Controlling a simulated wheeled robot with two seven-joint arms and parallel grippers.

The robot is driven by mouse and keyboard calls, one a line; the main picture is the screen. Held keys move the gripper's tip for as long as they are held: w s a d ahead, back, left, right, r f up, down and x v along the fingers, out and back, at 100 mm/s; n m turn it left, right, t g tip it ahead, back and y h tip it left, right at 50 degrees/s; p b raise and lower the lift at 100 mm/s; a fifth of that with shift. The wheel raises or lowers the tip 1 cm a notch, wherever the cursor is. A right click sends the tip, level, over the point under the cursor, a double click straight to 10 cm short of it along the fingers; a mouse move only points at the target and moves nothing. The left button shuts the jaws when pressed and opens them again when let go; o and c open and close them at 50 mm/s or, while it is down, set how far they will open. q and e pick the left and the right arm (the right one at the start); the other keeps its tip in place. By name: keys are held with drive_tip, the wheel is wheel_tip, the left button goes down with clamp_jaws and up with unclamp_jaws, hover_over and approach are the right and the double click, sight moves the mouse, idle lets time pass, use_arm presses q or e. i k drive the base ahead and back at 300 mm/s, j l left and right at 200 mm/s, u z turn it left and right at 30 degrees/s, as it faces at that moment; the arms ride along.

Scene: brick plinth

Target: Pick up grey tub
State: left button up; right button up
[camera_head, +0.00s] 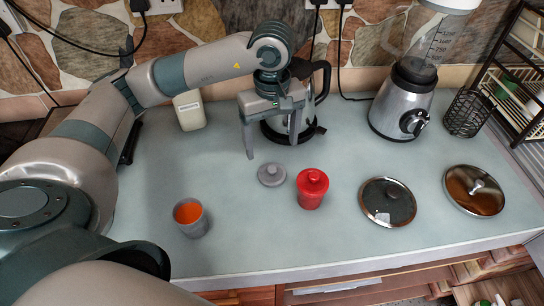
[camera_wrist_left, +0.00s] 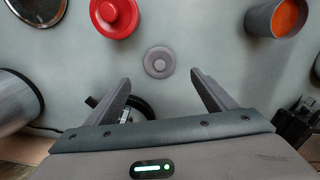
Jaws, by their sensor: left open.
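The grey tub (camera_head: 191,227) stands upright and uncovered on the counter at the front left, its inside orange. It also shows in the left wrist view (camera_wrist_left: 259,20) at the upper right. A round grey lid with a knob (camera_head: 271,175) lies flat on the counter, right of and behind the tub. My left gripper (camera_head: 273,147) is open and empty, pointing down above the counter behind the grey lid. In the left wrist view the lid (camera_wrist_left: 159,62) shows just beyond and between the fingertips (camera_wrist_left: 160,79). The tub is apart from the gripper. My right gripper is out of view.
A red lidded tub (camera_head: 312,190) stands right of the grey lid. Two glass pot lids (camera_head: 388,201) (camera_head: 474,190) lie further right. A kettle (camera_head: 283,129) is behind my gripper, a blender (camera_head: 402,100) at the back right. The counter between grey tub and grey lid is clear.

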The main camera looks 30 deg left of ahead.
sight(189, 213)
drive_tip(key=k+l, duration=1.05)
drive_tip(key=k, duration=0.25)
